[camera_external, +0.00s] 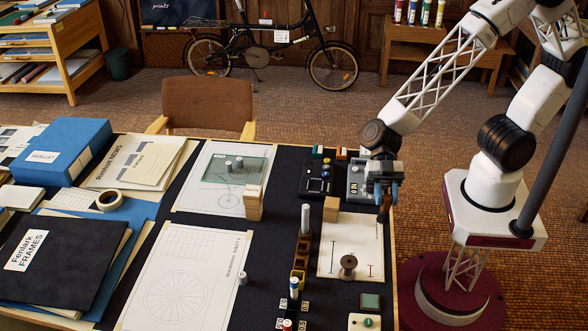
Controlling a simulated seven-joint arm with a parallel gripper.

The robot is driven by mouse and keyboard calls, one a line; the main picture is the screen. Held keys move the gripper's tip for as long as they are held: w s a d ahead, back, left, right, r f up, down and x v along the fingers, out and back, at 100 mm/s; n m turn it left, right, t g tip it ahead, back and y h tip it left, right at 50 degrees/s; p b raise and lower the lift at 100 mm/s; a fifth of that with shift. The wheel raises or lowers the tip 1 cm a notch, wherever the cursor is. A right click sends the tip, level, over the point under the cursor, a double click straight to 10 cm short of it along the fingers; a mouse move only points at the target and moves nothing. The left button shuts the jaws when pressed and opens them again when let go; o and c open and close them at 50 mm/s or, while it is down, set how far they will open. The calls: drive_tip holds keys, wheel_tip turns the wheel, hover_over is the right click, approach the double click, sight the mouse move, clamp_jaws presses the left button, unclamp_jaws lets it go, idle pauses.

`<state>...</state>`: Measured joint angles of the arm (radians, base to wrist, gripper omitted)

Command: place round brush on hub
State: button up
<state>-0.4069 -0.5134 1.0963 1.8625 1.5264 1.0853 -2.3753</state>
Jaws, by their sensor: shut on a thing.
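My gripper (384,196) is at the right edge of the table, low over the dark top. It is shut on a dark brown, narrow piece (384,213) that shows just below the fingers. This may be the round brush, but it is mostly hidden by the jaws. A dark, spool-shaped piece (348,265) stands upright on a white sheet (338,232) with red marks, below and left of my gripper, apart from it; it may be the hub. A drawn wheel with a centre hub (173,293) shows on the large front sheet.
A grey box with knobs (359,178) stands just left of my gripper, beside a black tray (318,175). Blue binder (66,150) and folders fill the left side. The front sheet (200,250) is mostly clear.

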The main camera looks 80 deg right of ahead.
drive_tip(key=shift+s+d+f, duration=0.2)
drive_tip(key=shift+s+f, duration=0.1)
drive_tip(key=shift+s, duration=0.4)
drive_tip(key=shift+s+d+f, duration=0.2)
drive_tip(key=shift+s+f, duration=0.15)
drive_tip(key=shift+s, duration=0.35)
drive_tip(key=shift+s+d+f, duration=0.2)
drive_tip(key=shift+s+f, duration=0.1)
drive_tip(key=shift+s, duration=0.4)
drive_tip(key=shift+w+a, duration=0.1)
drive_tip(key=shift+w, duration=0.05)
drive_tip(key=w+a+f, duration=0.1)
drive_tip(key=w+a, duration=0.9)
drive_tip(key=w, duration=0.2)
drive_tip(key=shift+f, duration=0.2)
drive_tip(key=shift+f, duration=0.1)
drive_tip(key=shift+f, duration=1.7)
drive_tip(key=shift+f, duration=0.1)
drive_tip(key=o, duration=0.9)
drive_tip(key=shift+o, duration=0.2)
